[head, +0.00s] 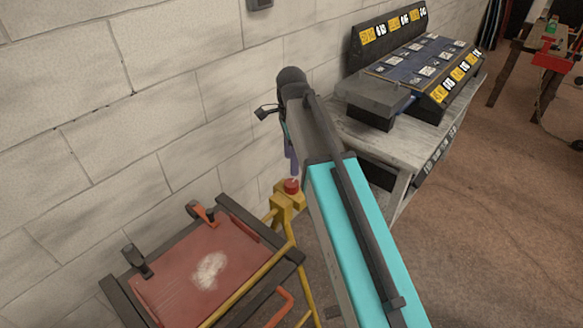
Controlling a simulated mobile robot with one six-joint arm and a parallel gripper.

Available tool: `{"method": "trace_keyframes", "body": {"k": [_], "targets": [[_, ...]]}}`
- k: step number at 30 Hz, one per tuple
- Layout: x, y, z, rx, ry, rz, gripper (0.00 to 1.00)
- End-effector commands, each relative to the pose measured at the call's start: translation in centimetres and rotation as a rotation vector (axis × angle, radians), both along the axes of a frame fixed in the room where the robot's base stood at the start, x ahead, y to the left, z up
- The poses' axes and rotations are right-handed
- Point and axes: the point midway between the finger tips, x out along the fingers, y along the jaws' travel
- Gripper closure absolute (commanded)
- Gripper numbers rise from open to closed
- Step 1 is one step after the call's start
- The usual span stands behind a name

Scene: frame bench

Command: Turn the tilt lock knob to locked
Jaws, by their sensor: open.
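A red knob (291,186) sits on top of a yellow block (288,199) on a yellow tubular stand, beside the tilted frame. It may be the tilt lock knob, but I cannot read any marking or its setting. My gripper (264,111) shows small and dark at the far end of my arm, near the wall. Its jaws are open, with nothing seen between them. It is above the red knob in the picture and apart from it. My arm hides part of the space right of the knob.
A block wall (80,140) runs behind. A grey bench (378,143) carries a black rack with yellow labels. Brown floor (500,190) is clear at right.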

Motion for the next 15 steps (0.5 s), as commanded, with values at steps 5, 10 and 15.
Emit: {"method": "trace_keyframes", "body": {"k": [5, 10, 15], "targets": [[0.1, 0.0, 2.0, 0.0, -0.002, 0.0, 0.45], [0.1, 0.0, 3.5, 0.0, -0.001, 0.0, 0.45], [0.0, 0.0, 4.2, 0.0, 0.0, 0.0, 0.45]]}}
